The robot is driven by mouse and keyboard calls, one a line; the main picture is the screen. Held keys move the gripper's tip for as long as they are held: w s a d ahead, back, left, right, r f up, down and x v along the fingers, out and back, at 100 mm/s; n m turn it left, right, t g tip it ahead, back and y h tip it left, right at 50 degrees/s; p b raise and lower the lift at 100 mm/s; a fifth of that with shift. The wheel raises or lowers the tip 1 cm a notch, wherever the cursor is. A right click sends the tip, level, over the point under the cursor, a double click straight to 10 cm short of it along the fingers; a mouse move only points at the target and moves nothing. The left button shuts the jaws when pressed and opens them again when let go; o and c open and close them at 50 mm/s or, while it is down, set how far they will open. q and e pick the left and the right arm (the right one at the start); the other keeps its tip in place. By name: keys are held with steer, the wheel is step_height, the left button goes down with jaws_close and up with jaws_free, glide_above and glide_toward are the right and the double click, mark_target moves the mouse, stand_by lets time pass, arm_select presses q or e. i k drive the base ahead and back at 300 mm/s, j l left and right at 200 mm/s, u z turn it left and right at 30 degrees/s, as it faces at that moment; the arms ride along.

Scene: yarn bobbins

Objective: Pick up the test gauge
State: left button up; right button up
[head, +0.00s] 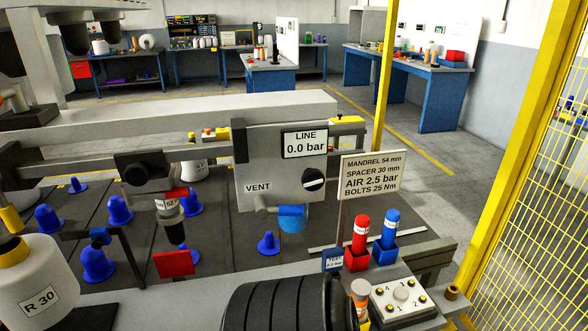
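No gauge is clearly readable by name. A small blue sign (333,260) seems to read "TEST", with smaller text I cannot read. Beside it, a red cylinder (360,236) stands upright in a red square holder (357,260), and a blue cylinder (390,228) stands upright in a blue square holder (385,255). Both carry small labels too small to read, so I cannot tell which, if either, is the test gauge. Neither of my grippers can be made out.
A grey panel (260,170) reads "LINE 0.0 bar", with a knob and "VENT". A sign (371,174) stands behind the cylinders. A button box (399,298) and a black ribbed cylinder (275,308) are in front. A white bobbin (35,278) marked "R 30" is at left.

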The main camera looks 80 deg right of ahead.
mark_target(333, 258)
steer(key=z, duration=3)
